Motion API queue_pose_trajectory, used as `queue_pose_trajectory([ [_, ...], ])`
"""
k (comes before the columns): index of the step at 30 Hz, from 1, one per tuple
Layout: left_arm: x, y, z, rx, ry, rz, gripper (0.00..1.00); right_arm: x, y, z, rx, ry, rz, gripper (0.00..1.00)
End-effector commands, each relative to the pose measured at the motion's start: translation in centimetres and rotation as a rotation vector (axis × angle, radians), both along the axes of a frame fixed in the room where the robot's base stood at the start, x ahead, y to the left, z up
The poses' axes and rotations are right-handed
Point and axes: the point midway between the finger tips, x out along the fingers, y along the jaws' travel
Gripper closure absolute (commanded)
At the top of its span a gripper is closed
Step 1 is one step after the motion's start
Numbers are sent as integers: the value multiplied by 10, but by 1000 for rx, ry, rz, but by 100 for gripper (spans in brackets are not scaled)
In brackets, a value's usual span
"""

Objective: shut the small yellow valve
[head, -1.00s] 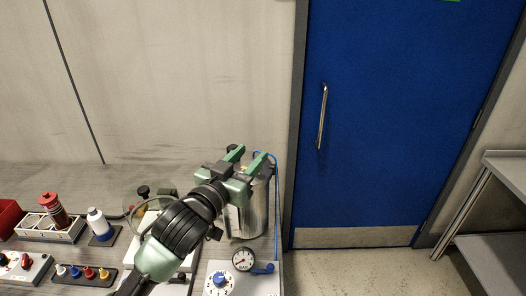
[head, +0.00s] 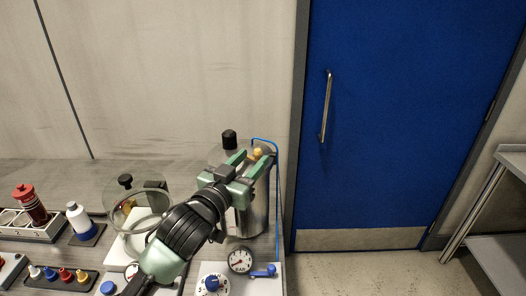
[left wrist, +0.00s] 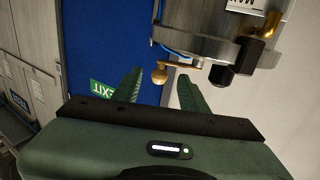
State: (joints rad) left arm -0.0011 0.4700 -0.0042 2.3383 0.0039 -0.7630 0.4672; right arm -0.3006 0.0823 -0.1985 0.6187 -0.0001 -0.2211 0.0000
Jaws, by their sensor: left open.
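The small yellow valve (head: 257,152) shows as a rounded yellow knob at the top right of a metal drum (head: 258,215). My left gripper (head: 252,161) is open and over the drum, with its fingertips close to the knob. In the left wrist view the yellow knob (left wrist: 159,74) shows between the two green fingertips (left wrist: 158,86), with a gap on each side. I cannot tell if it lies fully between them in depth. The drum's rim (left wrist: 205,45) is just beyond the fingers. My right gripper is not in view.
A black cap (head: 229,138) stands up on the drum. A blue tube (head: 277,200) runs down its right side. A gauge (head: 240,260) and a blue lever (head: 265,271) sit in front. A glass vessel (head: 125,181) stands to the left. A blue door (head: 400,110) is behind.

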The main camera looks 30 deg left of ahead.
Motion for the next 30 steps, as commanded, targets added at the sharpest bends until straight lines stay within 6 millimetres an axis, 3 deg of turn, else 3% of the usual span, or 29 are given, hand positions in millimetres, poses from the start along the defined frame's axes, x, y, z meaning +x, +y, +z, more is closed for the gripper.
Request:
queue_pose_trajectory([
  [6, 37, -1, 4, -2, 0, 0, 57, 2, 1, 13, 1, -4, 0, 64],
  [12, 60, -1, 3, -1, 0, 0, 57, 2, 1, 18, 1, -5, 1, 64],
  [23, 66, -1, 1, 0, 0, -1, 57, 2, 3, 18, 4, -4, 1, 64],
  [27, 66, -1, 1, 0, 0, -1, 96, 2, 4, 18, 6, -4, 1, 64],
  [30, 66, -1, 1, 0, 0, -1, 100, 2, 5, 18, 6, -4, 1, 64],
])
